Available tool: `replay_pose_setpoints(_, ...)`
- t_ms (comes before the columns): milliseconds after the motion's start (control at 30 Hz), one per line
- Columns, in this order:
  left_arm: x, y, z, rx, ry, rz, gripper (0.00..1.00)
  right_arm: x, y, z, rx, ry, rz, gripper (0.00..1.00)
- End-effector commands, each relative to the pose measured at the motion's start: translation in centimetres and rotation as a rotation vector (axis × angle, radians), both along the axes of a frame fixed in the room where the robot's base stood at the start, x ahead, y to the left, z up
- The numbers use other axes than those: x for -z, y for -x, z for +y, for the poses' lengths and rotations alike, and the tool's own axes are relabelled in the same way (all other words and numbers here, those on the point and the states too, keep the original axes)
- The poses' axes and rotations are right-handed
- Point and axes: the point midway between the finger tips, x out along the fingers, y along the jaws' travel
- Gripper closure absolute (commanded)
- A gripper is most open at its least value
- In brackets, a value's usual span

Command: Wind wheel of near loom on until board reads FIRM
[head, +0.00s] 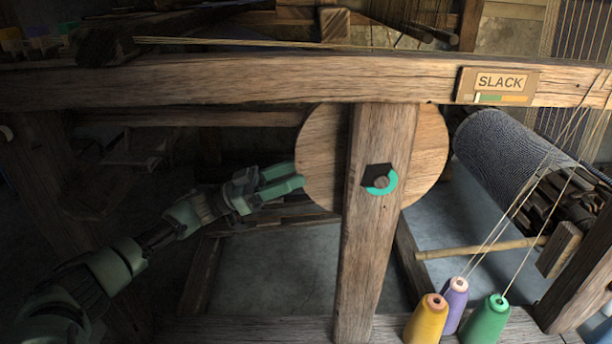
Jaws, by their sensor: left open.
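The wheel (428,150) of the near loom is a round wooden disc behind an upright post (376,240). The post hides its middle. A dark hub with a teal arc (380,180) sits on the post's front. The board (499,83) on the top beam reads SLACK; a small coloured strip under the word has a pale mark at its left end. My left gripper (289,178) is open, with its fingertips at the wheel's left rim. I cannot tell whether they touch it. My right gripper is not in view.
Yellow (427,320), purple (454,306) and green (486,322) thread cones stand at the lower right, with threads rising from them. A dark cloth roll (515,150) lies right of the wheel. The top beam (200,85) runs above my left arm. Open floor (280,265) shows below the wheel.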

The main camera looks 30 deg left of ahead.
Motion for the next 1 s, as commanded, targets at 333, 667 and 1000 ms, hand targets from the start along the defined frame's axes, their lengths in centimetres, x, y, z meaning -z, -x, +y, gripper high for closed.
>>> replay_pose_setpoints(333, -1.1, -1.5, -2.5, -0.002, 0.000, 0.001, 0.46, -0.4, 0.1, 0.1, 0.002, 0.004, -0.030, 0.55)
replay_pose_setpoints(667, -1.1, -1.5, -2.5, -0.003, 0.001, 0.001, 0.77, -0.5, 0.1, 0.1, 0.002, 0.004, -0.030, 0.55)
replay_pose_setpoints(1000, -1.1, -1.5, -2.5, -0.004, 0.001, 0.001, 1.00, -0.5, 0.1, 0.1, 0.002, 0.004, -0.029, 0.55)
